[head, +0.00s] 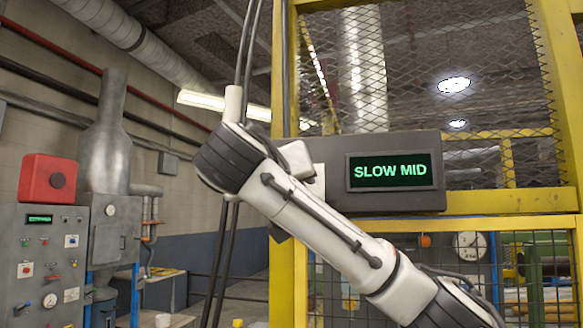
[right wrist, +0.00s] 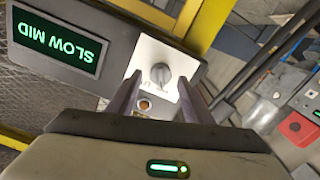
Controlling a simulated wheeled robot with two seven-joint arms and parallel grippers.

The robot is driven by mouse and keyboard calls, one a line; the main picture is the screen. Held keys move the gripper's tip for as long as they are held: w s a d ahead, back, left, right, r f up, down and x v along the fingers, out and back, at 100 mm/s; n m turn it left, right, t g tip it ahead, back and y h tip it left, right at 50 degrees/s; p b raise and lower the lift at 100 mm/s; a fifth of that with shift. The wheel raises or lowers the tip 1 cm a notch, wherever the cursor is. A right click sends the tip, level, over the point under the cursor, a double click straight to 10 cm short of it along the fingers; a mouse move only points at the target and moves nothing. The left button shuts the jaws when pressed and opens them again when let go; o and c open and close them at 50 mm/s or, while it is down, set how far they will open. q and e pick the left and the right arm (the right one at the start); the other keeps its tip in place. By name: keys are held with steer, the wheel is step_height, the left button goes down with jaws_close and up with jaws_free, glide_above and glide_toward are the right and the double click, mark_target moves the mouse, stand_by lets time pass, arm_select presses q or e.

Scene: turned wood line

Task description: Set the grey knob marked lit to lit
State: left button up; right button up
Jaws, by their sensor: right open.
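The grey knob (right wrist: 160,73) is round with a raised grip and sits on a white plate (right wrist: 176,52) on a dark box. Its setting and the plate's lettering are too small to read. My right gripper (right wrist: 160,82) is open, with one finger on each side of the knob in the picture. I see no contact, and cannot tell how far the tips are from the plate. In the head view my right arm hides the knob; only a strip of the white plate (head: 319,186) shows. My left gripper is not in view.
The dark box (head: 438,143) carries a green display (head: 389,171) reading SLOW MID and hangs on a yellow mesh guard (head: 470,202). A small orange lamp or button (right wrist: 144,104) sits near the knob. A grey control cabinet with a red box (head: 48,178) stands left.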

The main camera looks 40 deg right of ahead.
steer(key=shift+w+d+f, duration=0.1)
steer(key=shift+w+d, duration=0.35)
steer(key=shift+d, duration=0.05)
steer(key=c, duration=1.1)
steer(key=shift+o, duration=0.2)
steer(key=shift+s+d+m+b, duration=0.1)
steer(key=shift+m+b, duration=3.2)
steer(key=shift+m, duration=2.7)
